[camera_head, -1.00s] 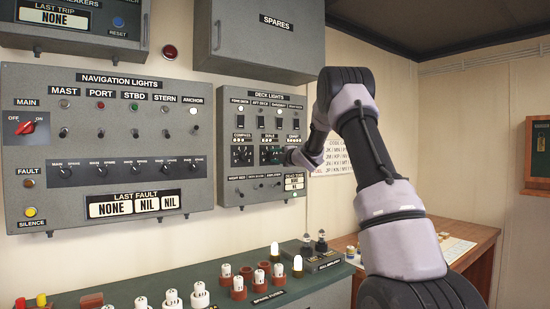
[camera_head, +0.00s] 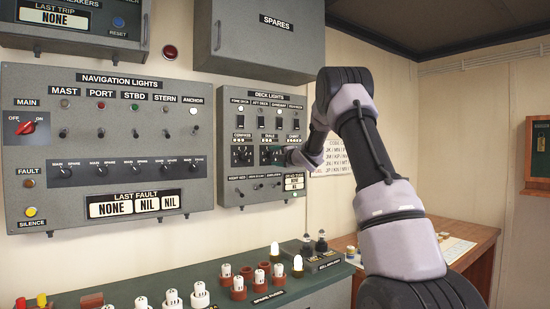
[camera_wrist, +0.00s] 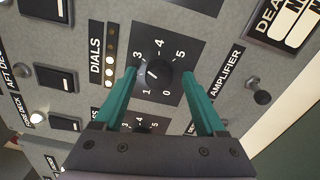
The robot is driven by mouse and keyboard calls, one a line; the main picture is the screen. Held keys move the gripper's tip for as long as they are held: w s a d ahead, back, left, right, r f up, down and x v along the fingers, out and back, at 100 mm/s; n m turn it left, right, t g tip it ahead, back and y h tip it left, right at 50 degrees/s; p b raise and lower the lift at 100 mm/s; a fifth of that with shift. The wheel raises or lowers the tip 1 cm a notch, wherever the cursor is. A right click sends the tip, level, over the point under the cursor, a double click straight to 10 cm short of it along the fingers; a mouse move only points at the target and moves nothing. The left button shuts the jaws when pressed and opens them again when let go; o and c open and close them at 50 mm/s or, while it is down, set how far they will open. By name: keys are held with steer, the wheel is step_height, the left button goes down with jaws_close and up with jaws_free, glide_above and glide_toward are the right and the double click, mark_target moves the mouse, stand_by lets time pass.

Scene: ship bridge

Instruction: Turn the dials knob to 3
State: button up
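The dials knob (camera_wrist: 157,74) is a dark round knob on a black plate numbered 0 to 5, under the DIALS label (camera_wrist: 96,46) in the wrist view. Its white pointer mark shows, but I cannot tell exactly which number it points to. The 2 is hidden near the left finger. My gripper (camera_wrist: 160,76) has its two teal fingers on either side of the knob, apart, with a gap visible on the right. In the head view my gripper (camera_head: 284,156) is at the deck lights panel (camera_head: 262,110), partly covering the dials plate (camera_head: 268,153).
Another knob (camera_wrist: 140,126) with its own number plate lies below, partly behind my gripper. Toggle switches (camera_wrist: 54,77) and the amplifier toggle (camera_wrist: 262,97) stick out nearby. The navigation lights panel (camera_head: 105,80) is to the left, and a counter with several bulbs (camera_head: 298,264) is below.

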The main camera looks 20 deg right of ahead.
steer(key=v, duration=1)
steer(key=shift+s+d, duration=0.15)
steer(key=shift+s, duration=0.25)
